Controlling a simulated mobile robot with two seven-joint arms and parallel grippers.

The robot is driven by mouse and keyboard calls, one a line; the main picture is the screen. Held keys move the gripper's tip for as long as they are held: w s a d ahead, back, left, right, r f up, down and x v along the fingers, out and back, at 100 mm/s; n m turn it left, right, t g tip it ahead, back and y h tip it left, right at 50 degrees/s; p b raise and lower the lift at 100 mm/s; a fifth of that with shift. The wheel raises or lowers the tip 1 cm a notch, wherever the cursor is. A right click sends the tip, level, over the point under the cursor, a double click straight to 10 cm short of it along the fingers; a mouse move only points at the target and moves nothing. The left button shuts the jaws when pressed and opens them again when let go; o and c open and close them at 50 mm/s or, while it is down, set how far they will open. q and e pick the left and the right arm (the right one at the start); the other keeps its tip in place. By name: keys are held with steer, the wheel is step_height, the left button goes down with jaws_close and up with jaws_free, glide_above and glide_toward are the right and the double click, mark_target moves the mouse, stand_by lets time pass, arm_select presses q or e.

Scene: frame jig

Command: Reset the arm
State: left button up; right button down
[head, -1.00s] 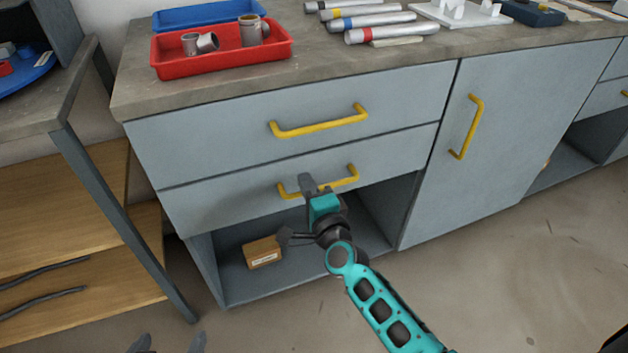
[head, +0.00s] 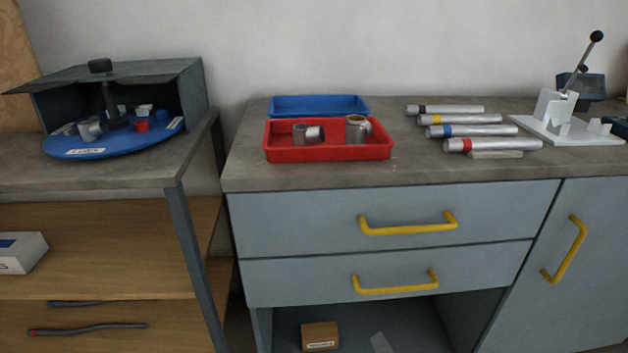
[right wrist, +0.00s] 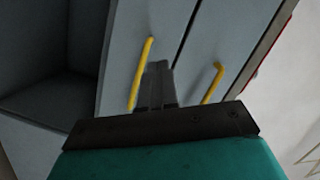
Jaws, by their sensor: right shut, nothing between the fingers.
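My right gripper (right wrist: 157,85) is shut and empty in the right wrist view. Its dark fingers lie between the two yellow drawer handles in the picture; I cannot tell how far they are from the drawer fronts. In the head view only a pale grey tip (head: 381,343) shows at the bottom edge, in front of the open bay. The upper drawer (head: 300,222) and lower drawer (head: 300,277) look closed, with yellow handles (head: 408,226) and (head: 396,286). My left gripper is out of view.
A small brown box (head: 320,335) sits in the open bay below the drawers. On the counter (head: 400,173) are a red tray (head: 330,154) with metal fittings, a blue tray (head: 318,104), several metal tubes (head: 482,131) and a white lever jig (head: 566,126). A blue turntable (head: 90,150) stands left.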

steer(key=s+d+f+n+g+h, duration=0.1)
steer(key=s+d+f+n+g, duration=0.15)
steer(key=s+n+g, duration=0.75)
arm_select(q)
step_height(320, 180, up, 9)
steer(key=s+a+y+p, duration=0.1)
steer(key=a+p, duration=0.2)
steer(key=p, duration=1)
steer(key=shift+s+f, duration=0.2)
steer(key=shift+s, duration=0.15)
arm_select(e)
step_height(320, 180, up, 7)
steer(key=d+n+t+h, duration=0.1)
steer(key=n+t, duration=0.1)
steer(key=t, duration=0.2)
steer(key=shift+w+d+t, duration=0.25)
steer(key=shift+d+t, duration=0.1)
steer(key=shift+t, duration=0.05)
